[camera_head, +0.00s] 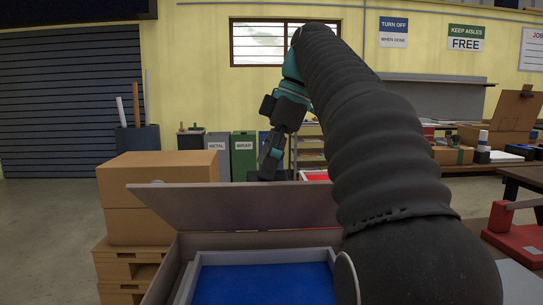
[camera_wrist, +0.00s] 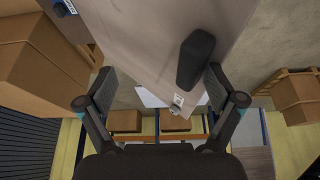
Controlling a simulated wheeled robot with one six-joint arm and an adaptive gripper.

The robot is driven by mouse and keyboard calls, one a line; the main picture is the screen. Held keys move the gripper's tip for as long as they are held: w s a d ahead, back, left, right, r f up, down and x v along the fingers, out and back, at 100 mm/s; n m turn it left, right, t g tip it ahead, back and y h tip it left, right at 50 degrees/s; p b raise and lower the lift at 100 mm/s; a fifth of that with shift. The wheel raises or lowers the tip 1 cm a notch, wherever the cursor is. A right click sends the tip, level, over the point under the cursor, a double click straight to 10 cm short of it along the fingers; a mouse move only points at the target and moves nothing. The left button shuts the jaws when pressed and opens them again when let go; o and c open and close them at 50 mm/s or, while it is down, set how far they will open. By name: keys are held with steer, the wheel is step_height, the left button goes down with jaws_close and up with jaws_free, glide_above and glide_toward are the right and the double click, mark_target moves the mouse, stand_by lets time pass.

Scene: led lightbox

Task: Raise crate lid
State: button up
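The crate (camera_head: 184,262) stands low in front of me, with blue (camera_head: 265,285) inside. Its grey-brown lid (camera_head: 235,205) is raised and tilted up along the far side. My gripper (camera_head: 268,167) is behind and above the lid's top edge in the head view, its fingertips partly hidden. In the wrist view the lid (camera_wrist: 150,35) fills the upper middle. My gripper (camera_wrist: 160,85) has its two fingers spread wide, with nothing clamped between them. A dark rounded bar (camera_wrist: 195,60), perhaps a handle, lies close to the right fingertip; I cannot tell if they touch.
Stacked cardboard boxes (camera_head: 158,190) on pallets stand left of the crate. A dark table (camera_head: 522,180) and a red-topped item (camera_head: 515,240) stand at the right. Labelled bins (camera_head: 243,157) stand at the back wall. Grey floor is open at the left.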

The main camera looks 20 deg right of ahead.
steer(key=shift+o, duration=0.7)
steer(key=shift+w+d+f, duration=0.2)
steer(key=shift+w+f, duration=0.2)
steer(key=shift+w, duration=0.1)
steer(key=shift+s+r, duration=0.25)
steer(key=shift+s, duration=0.1)
steer(key=shift+c, duration=0.3)
steer(key=shift+s+r, duration=0.3)
steer(key=shift+s, duration=0.2)
steer(key=c, duration=0.4)
